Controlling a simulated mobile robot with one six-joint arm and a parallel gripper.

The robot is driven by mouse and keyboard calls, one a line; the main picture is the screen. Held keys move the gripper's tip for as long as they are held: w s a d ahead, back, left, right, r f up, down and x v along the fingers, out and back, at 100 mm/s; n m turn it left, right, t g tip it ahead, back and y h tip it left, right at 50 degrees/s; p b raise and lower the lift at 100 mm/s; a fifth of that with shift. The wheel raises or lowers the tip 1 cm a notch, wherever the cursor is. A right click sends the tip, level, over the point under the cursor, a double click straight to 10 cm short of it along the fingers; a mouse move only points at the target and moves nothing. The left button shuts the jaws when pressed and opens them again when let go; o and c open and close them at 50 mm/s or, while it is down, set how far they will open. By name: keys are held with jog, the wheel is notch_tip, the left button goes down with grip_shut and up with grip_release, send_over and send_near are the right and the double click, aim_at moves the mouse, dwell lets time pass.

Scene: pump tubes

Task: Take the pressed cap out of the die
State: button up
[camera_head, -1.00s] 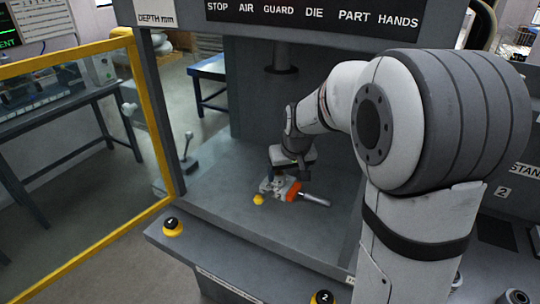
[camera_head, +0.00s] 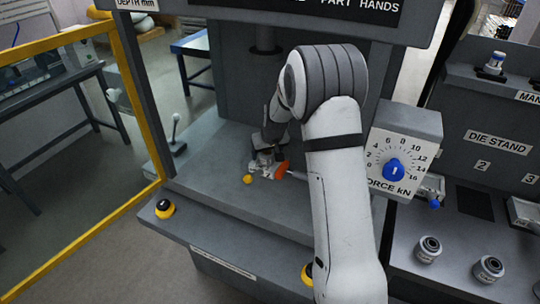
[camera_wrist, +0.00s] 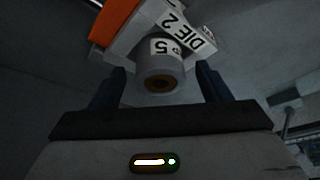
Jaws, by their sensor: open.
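The die (camera_head: 262,168) sits on the press bed below the ram. In the wrist view its white block (camera_wrist: 192,30) is labelled "DIE 2" and has an orange part (camera_wrist: 114,20) beside it. A grey round piece (camera_wrist: 160,66) with a "5" label and a brownish centre stands at the die and looks like the capped part; I cannot tell the cap apart from its body. My gripper (camera_wrist: 160,88) is open, with one finger on each side of this piece and visible gaps. In the head view my gripper (camera_head: 268,142) is above the die and partly hides it.
The press ram (camera_head: 266,38) hangs above the bed. A force dial (camera_head: 395,168) is on the right. The die stand (camera_head: 497,142) is farther right, with round parts (camera_head: 428,249) below it.

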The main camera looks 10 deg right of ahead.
jog(key=shift+w+f, duration=0.15)
jog(key=shift+f, duration=0.25)
jog(key=c, duration=1.2)
